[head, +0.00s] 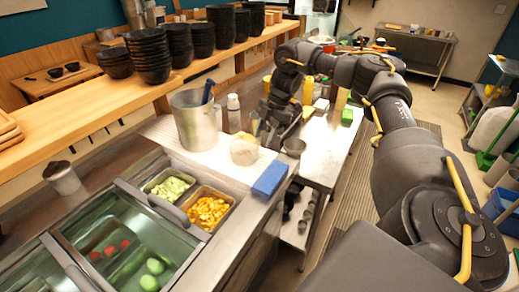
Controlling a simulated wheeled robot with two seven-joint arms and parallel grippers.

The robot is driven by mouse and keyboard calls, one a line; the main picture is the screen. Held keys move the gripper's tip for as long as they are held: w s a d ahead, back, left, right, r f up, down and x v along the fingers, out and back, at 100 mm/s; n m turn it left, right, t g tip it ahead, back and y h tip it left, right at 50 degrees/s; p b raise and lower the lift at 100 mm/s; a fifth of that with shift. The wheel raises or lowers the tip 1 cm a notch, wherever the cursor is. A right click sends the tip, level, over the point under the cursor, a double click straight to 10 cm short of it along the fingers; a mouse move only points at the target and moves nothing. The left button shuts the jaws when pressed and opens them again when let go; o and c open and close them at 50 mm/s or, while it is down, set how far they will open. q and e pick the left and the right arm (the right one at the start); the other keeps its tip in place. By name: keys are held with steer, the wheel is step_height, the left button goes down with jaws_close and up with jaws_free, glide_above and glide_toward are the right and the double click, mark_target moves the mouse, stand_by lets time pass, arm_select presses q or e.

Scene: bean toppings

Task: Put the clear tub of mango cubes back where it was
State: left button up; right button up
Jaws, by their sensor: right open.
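A clear tub (244,150) stands on the white counter top, behind the blue block and to the right of the tall metal pot. It looks mostly see-through, and how much mango is in it is hard to tell. Orange-yellow mango cubes (207,211) lie in a metal pan set into the counter. My right gripper (266,133) is open, just behind and to the right of the tub. It looks apart from the tub, but contact cannot be ruled out. My left gripper is not in view.
A blue block (270,179) lies at the counter's right edge. Pale green pieces (171,188) fill the neighbouring pan. Stacked dark bowls (148,52) line the wooden shelf. A small metal cup (294,147) stands nearby.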

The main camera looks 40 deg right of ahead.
steer(key=p+v, duration=0.1)
steer(key=v, duration=0.4)
steer(key=shift+d+r, duration=0.1)
steer(key=shift+r, duration=0.15)
